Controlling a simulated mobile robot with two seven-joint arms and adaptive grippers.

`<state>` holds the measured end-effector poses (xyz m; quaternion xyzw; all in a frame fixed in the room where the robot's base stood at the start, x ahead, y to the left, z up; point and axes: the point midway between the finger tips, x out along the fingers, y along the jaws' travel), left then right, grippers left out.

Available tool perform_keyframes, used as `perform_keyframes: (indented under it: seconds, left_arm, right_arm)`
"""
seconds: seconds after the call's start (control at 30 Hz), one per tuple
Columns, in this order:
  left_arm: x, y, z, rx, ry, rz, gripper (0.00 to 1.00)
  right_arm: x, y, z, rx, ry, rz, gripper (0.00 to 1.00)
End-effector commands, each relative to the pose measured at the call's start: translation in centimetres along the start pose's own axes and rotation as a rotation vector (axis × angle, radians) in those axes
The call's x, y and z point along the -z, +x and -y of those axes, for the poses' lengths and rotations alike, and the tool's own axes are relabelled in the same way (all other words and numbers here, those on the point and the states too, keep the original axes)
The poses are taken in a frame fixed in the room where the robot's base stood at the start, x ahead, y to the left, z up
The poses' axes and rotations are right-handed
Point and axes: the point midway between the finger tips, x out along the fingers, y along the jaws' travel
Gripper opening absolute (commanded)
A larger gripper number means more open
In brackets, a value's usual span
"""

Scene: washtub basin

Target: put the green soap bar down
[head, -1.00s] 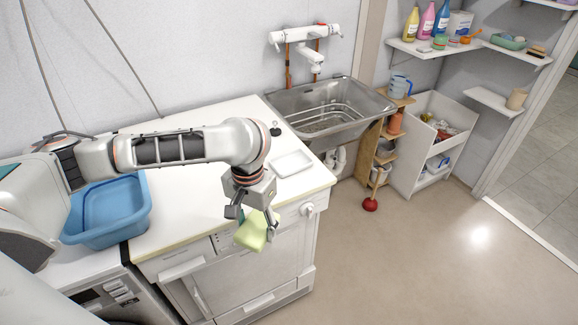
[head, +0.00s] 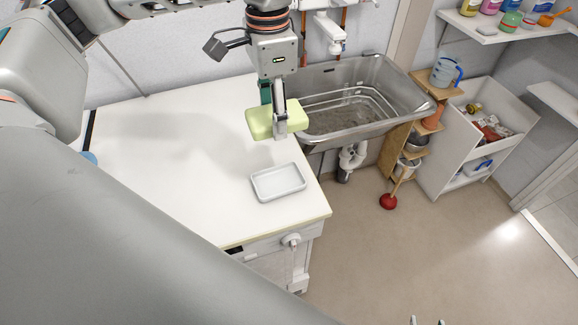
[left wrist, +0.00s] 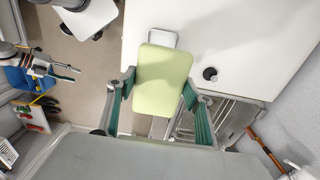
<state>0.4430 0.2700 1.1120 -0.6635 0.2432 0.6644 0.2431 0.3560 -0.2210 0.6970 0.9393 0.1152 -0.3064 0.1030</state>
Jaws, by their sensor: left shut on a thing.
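The green soap bar (head: 262,124) is held in my left gripper (head: 280,118), which is shut on it, above the white worktop. In the left wrist view the bar (left wrist: 162,80) lies between the two fingers (left wrist: 162,98). A shallow white dish (head: 278,183) lies empty on the worktop, nearer the front edge than the bar. In the left wrist view only the dish's end (left wrist: 162,38) shows past the bar. Two fingertips of my right gripper (head: 427,322) show apart at the bottom edge of the head view.
The metal basin (head: 350,100) stands right of the worktop (head: 190,165). A small black round object (left wrist: 210,73) stands on the worktop near the basin. A wooden rack and a white shelf unit (head: 480,130) stand further right. The worktop around the dish is clear.

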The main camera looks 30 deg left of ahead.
Motion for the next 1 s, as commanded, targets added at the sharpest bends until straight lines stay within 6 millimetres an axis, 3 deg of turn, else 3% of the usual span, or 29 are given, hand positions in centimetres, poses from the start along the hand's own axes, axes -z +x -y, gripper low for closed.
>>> perform_keyframes:
  seconds: [0.17, 0.4, 0.7, 1.0]
  left_arm:
    - [-0.2, 1.9, -0.1, -0.005, 0.008, 0.006, 0.23]
    - [-0.2, 7.6, -0.1, -0.005, 0.006, 0.005, 0.23]
    - [-0.1, 14.3, -0.1, -0.004, 0.006, 0.003, 0.23]
    - [-0.1, 16.9, -0.1, -0.002, 0.006, 0.001, 0.23]
  right_arm:
    - [-0.3, -0.1, 0.2, 0.002, 0.002, 0.006, 0.4]
    - [-1.1, 0.5, 0.9, 0.014, 0.0, -0.001, 0.4]
    - [1.2, 1.4, 1.8, 0.036, -0.016, -0.075, 0.4]
    - [-0.2, 2.0, 1.8, 0.033, -0.016, -0.062, 0.4]
